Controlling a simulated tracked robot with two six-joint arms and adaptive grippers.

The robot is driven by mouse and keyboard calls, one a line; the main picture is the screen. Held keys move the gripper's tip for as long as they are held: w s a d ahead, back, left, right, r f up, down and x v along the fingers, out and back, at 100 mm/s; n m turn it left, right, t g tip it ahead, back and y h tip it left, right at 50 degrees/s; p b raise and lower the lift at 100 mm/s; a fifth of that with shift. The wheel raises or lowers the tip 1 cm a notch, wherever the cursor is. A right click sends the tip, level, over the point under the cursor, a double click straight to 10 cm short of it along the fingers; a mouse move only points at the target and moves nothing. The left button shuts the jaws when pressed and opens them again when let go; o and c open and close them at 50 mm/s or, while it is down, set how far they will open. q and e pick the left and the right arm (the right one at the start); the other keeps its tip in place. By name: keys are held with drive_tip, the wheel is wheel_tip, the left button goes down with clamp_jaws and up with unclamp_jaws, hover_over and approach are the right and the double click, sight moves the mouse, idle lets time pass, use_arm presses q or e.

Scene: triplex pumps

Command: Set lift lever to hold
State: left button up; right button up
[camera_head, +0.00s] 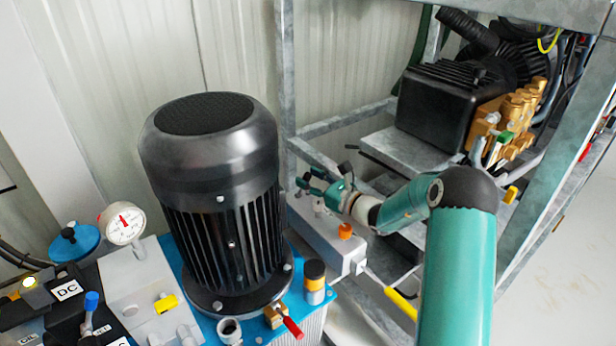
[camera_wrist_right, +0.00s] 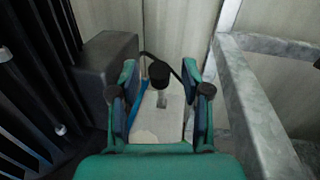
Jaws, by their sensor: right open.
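A lever with a black knob (camera_wrist_right: 159,74) on a short metal stem stands between my right fingers in the wrist view. I cannot tell from its look which setting it is in. My right gripper (camera_wrist_right: 159,92) is open, with one finger on each side of the knob and a gap visible on both sides. In the head view the right gripper (camera_head: 326,180) is over the far end of a grey valve block (camera_head: 330,241), behind the black motor's right side. The lever is not clear there among the fingers. My left gripper is out of view.
A large black motor (camera_head: 222,200) stands close left of the gripper. A galvanized frame (camera_head: 287,80) rises behind it. An orange knob (camera_head: 345,230), a yellow handle (camera_head: 400,303) and a red-handled valve (camera_head: 291,327) are nearer. A black pump (camera_head: 440,105) sits at the right.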

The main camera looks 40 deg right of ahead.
drive_tip(key=shift+w, duration=0.65)
drive_tip(key=shift+a, duration=0.1)
clamp_jaws()
